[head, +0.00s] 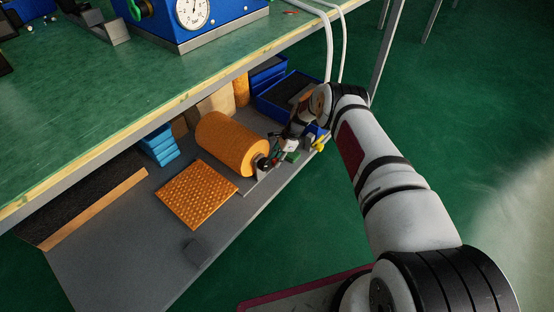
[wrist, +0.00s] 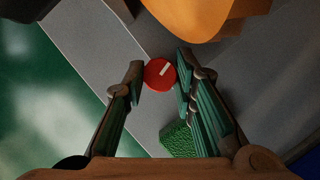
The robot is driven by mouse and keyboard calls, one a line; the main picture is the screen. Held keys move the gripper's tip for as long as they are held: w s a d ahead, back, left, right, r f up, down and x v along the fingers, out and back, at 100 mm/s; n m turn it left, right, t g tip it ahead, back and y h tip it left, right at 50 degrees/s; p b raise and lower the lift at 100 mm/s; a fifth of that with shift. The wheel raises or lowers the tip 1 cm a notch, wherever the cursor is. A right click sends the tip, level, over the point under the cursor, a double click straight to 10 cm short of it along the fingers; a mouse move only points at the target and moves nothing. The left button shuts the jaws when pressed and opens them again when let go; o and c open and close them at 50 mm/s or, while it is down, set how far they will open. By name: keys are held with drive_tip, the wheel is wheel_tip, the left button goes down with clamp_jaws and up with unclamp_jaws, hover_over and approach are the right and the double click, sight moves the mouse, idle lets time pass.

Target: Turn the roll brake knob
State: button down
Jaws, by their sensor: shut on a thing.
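The roll brake knob (wrist: 160,73) is a round red disc with a white mark slanting up to the right in the wrist view. My gripper (wrist: 159,78) has one fingertip on each side of it and is shut on it. In the head view, my gripper (head: 284,147) is at the near end of the large orange roll (head: 232,143), on the grey lower shelf (head: 130,240). The knob is too small and too crowded by my fingers to make out clearly there. The orange roll (wrist: 195,15) also shows at the top of the wrist view.
A green block (wrist: 176,139) lies close beside my right finger. An orange textured sheet (head: 196,195), blue bins (head: 158,146) and a yellow item (head: 319,146) are on the shelf. The green bench top (head: 120,80) overhangs it. The shelf's front left is mostly clear.

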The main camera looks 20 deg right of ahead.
drive_tip(key=shift+n, duration=0.4)
drive_tip(key=c, duration=1.3)
unclamp_jaws()
drive_tip(key=v, duration=1.2)
drive_tip(key=shift+w, duration=0.2)
drive_tip(key=shift+d, duration=0.1)
drive_tip(key=shift+s+f, duration=0.1)
